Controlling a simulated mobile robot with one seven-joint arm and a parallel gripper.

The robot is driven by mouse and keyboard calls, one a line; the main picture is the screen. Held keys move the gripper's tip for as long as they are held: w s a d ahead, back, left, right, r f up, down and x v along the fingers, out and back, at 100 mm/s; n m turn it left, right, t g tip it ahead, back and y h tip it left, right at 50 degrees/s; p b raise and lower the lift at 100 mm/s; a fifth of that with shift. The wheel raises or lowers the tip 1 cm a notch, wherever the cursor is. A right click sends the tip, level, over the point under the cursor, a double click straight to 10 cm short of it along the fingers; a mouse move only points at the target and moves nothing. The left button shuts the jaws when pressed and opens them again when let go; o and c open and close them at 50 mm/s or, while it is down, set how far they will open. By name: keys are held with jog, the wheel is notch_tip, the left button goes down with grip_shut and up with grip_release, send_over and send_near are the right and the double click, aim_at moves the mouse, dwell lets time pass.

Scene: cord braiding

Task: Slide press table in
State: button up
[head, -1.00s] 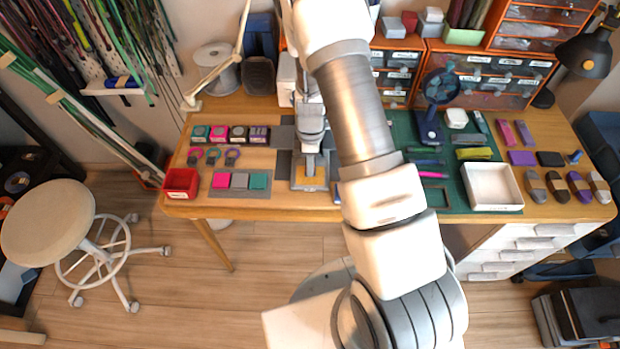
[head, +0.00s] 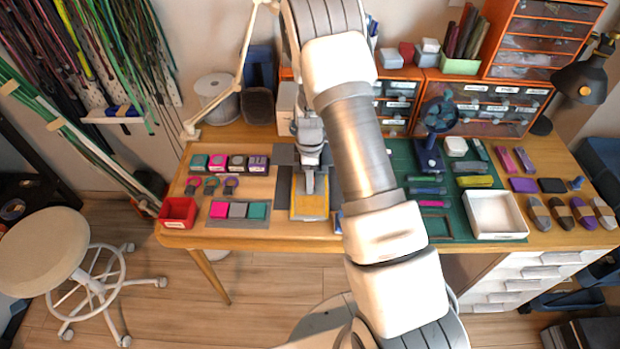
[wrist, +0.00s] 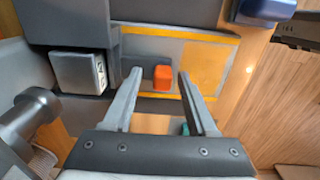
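The press table (head: 309,212) is a flat grey and yellow plate at the front of the press, near the workbench's front edge. In the wrist view the plate (wrist: 209,62) shows yellow border stripes and a small orange block (wrist: 162,78) on it. My gripper (wrist: 160,73) is open, with one finger on each side of the orange block and a gap at both sides. In the head view my gripper (head: 309,188) points down over the plate. My arm hides part of the press, and the orange block cannot be made out there.
A red bin (head: 178,212) and coloured blocks on a grey mat (head: 240,219) lie left of the press. A green cutting mat (head: 452,200) with a white tray (head: 495,212) lies to the right. A white and grey block (wrist: 80,72) stands beside the plate in the wrist view.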

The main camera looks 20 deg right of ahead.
jog(key=shift+s, duration=0.1)
jog(key=s+a+p, duration=0.1)
jog(key=s, duration=0.3)
jog(key=s+a+p, duration=0.1)
jog(key=s, duration=0.3)
jog(key=s+a+p, duration=0.1)
jog(key=s+a, duration=0.1)
jog(key=s, duration=0.2)
jog(key=shift+s, duration=0.35)
notch_tip(320, 180, up, 26)
jog(key=s+m+t+y, duration=0.1)
jog(key=s+m, duration=0.1)
jog(key=m, duration=0.2)
jog(key=shift+s+a+f+m+t, duration=0.25)
jog(key=shift+s+a+m+t, duration=0.05)
jog(key=shift+s+a+t, duration=0.1)
dwell(0.5)
